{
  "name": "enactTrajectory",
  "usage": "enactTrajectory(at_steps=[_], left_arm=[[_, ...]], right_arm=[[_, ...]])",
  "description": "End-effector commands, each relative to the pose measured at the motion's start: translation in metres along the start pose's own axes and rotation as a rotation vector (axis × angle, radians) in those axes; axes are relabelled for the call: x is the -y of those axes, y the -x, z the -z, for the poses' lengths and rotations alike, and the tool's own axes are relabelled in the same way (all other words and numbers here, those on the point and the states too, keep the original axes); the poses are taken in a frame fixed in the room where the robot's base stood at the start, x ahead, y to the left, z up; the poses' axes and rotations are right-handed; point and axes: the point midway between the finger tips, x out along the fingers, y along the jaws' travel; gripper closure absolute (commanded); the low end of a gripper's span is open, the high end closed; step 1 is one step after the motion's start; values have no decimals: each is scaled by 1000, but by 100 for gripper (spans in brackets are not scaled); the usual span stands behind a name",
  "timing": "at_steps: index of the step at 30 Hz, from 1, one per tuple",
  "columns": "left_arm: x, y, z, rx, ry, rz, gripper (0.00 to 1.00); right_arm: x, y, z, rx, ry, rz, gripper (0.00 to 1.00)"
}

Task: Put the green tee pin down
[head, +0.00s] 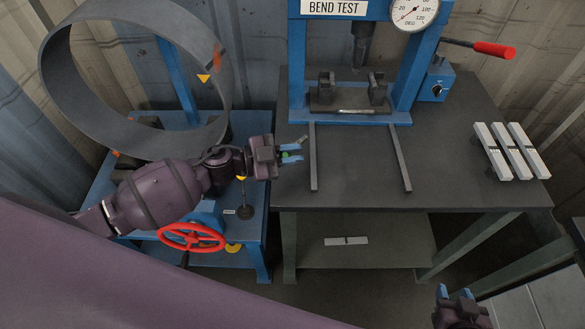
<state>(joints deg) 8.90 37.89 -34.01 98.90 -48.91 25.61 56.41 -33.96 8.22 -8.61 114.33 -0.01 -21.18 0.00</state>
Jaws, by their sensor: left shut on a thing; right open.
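My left gripper (291,153) is at the left edge of the dark table, its blue fingers pointing right. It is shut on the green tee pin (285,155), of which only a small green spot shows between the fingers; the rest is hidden. I cannot tell how high the pin is above the table. My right gripper (455,292) is at the bottom right, in front of the table and apart from it. Its two blue fingertips are spread, and nothing shows between them.
The dark table (360,180) carries a blue bend-test press (297,60) with two rails (314,160) in front, and three light bars (510,152) at right. A large grey ring (57,110) and red handwheel (192,238) are at left. The table's front middle is clear.

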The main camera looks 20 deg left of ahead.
Motion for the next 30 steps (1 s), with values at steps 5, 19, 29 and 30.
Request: enactTrajectory(at_steps=[5,19,29,30], left_arm=[[-4,-1,-8,-1,0,0,100],[-22,-2,-44,-1,-2,0,100],[-24,-3,-46,-1,0,-1,79],[-24,-3,-46,0,-1,-1,73]], right_arm=[[0,-1,-2,1,0,0,57],[0,-1,-27,34,-2,-3,57],[1,-3,-23,24,-2,-2,57],[1,-3,-21,21,-1,-2,57]])
